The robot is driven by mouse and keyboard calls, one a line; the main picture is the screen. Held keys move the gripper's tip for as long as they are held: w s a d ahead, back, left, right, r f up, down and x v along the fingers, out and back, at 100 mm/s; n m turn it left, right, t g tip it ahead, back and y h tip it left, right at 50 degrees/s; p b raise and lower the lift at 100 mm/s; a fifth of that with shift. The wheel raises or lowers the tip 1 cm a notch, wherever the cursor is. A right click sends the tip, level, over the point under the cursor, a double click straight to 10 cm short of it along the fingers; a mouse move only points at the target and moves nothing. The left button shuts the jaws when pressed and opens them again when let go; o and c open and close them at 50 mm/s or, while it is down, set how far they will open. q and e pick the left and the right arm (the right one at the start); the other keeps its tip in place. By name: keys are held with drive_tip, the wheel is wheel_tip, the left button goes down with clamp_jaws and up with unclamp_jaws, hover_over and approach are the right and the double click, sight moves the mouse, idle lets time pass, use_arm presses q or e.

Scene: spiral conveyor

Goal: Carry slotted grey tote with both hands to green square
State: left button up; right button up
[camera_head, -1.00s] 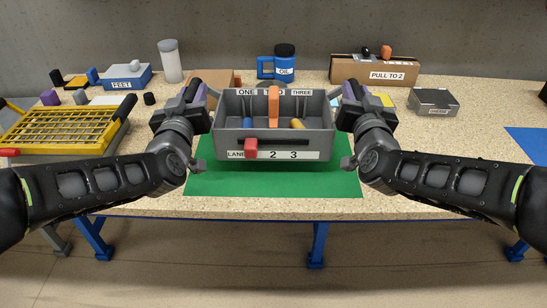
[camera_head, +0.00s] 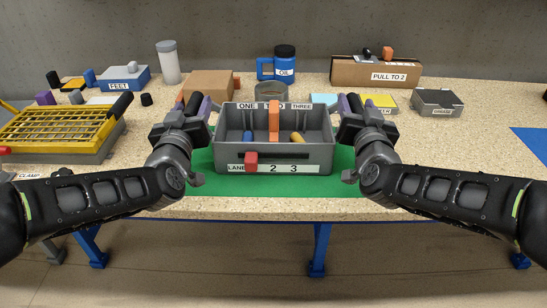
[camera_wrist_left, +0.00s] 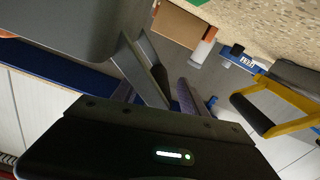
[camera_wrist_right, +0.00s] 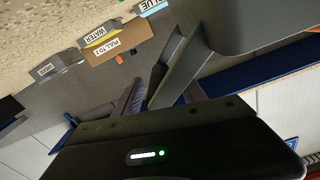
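The slotted grey tote (camera_head: 320,155) is upright over the green square (camera_head: 320,186), level between my two hands. Its front reads LANE 2 3, with a red slider at the left; an orange upright piece, a blue piece and a yellow-orange piece are inside. I cannot tell whether its base touches the square. My left gripper (camera_head: 196,108) is at its left handle, and my right gripper (camera_head: 350,108) is at its right handle. The wrist views show each handle's black bar beside a purple finger, the left one (camera_wrist_left: 160,76) and the right one (camera_wrist_right: 158,76); the other fingers are mostly hidden.
A yellow grid tray (camera_head: 65,125) stands at the left. A cardboard box (camera_head: 212,84), a round container (camera_head: 270,91) and a blue OIL can (camera_head: 285,66) are behind the tote. A grey box (camera_head: 436,101) is at the right. The table right of the green square is clear.

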drive_tip(key=shift+a, duration=0.1)
use_arm(q)
drive_tip(key=shift+s+d, duration=0.1)
drive_tip(key=shift+s, duration=0.45)
drive_tip(key=s, duration=0.6)
drive_tip(key=shift+s, duration=0.2)
use_arm(e)
drive_tip(key=s, duration=0.7)
drive_tip(key=shift+s+a, duration=0.15)
drive_tip(key=shift+s, duration=0.1)
use_arm(q)
drive_tip(key=shift+s, duration=0.1)
use_arm(e)
drive_tip(key=shift+s+f, duration=0.1)
